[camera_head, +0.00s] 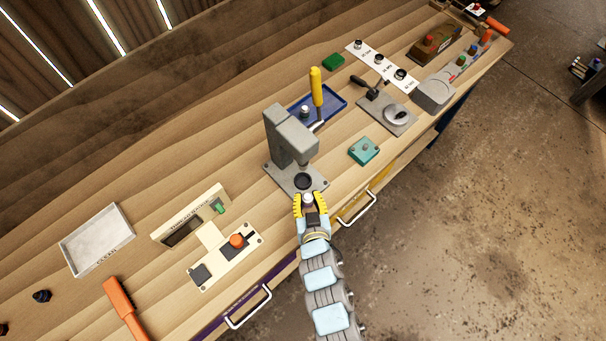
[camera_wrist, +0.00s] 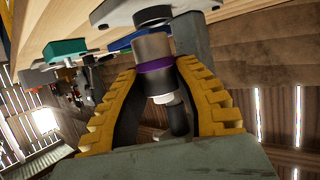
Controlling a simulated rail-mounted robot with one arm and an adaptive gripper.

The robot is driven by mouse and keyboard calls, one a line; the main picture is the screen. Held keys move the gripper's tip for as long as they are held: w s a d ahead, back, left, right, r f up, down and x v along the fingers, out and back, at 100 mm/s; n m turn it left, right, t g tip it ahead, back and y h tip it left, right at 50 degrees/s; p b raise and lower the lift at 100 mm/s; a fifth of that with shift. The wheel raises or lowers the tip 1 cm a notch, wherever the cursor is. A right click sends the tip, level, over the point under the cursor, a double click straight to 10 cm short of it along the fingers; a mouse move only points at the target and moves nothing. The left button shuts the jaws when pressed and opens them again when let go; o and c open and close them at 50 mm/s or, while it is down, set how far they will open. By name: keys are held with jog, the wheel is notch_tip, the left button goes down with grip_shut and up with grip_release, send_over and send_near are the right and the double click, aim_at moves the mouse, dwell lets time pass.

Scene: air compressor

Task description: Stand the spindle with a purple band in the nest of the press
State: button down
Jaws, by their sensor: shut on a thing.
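The grey press (camera_head: 290,140) stands on its base plate near the table's front edge. Its nest, a dark round ring (camera_head: 303,181), looks empty. My gripper (camera_head: 309,203) is shut on the spindle (camera_head: 308,197), just in front of the nest, toward the table edge. In the wrist view, the yellow fingers (camera_wrist: 158,72) hold the grey spindle, whose purple band (camera_wrist: 154,65) shows between them, with a white part and dark shaft below. The spindle's grey end points toward the nest (camera_wrist: 153,14) and appears apart from it. The exact gap is unclear.
A teal block (camera_head: 364,151) and a grey fixture (camera_head: 388,113) stand to the right.

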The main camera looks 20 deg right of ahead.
jog(key=w, duration=0.2)
jog(key=w+d, duration=0.1)
jog(key=w, duration=0.1)
jog(key=w+d+p, duration=0.1)
jog(key=w, duration=0.2)
jog(key=shift+w+r, duration=0.1)
jog(key=shift+w+d, duration=0.15)
jog(key=shift+w, duration=0.35)
jog(key=shift+f+p, duration=0.4)
jog(key=shift+f, duration=1.5)
jog(key=shift+f, duration=0.15)
jog(key=c, duration=0.9)
grip_release()
jog(key=shift+r, duration=0.25)
jog(key=shift+b+v, duration=0.55)
jog(key=shift+v, duration=5.4)
